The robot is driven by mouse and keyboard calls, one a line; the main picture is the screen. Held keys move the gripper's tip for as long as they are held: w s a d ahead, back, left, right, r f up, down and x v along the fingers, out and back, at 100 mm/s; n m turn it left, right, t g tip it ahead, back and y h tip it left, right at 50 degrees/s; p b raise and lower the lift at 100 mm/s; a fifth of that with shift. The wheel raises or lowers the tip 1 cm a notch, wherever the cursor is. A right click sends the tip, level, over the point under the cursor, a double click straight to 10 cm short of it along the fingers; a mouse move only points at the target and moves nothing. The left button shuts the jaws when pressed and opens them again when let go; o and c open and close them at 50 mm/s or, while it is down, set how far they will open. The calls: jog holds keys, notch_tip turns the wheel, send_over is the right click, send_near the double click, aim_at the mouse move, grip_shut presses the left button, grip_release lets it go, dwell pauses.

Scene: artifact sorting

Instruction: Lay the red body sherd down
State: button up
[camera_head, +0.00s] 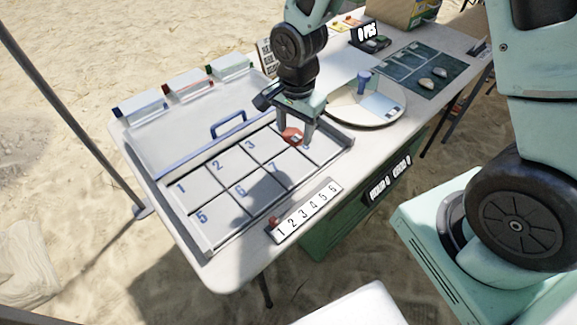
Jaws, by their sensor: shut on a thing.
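The red body sherd (291,136) is a small reddish piece between the fingers of my gripper (295,138). My gripper is shut on it and points down over the right part of the grey numbered tray (207,250). The sherd is over the compartments right of number 3, at the upper right. I cannot tell whether it touches the tray floor. The numbers in the far right compartments are hidden behind the gripper and its shadow. Compartments 1, 2, 3, 5, 6 and 7 show their numbers.
A numbered strip (306,211) lies before the tray, with a small reddish piece at its left end. A round plate with a scale (367,104) stands right of the gripper. A dark mat (425,70) holds pale sherds. Small boxes (189,86) line the back.

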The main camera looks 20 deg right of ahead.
aim_at(292, 165)
jog(key=shift+s+a+m, duration=0.1)
jog(key=shift+a+m, duration=0.2)
notch_tip(292, 165, down, 10)
jog(key=shift+r, duration=0.15)
jog(key=o, duration=0.7)
jog(key=shift+c, duration=0.2)
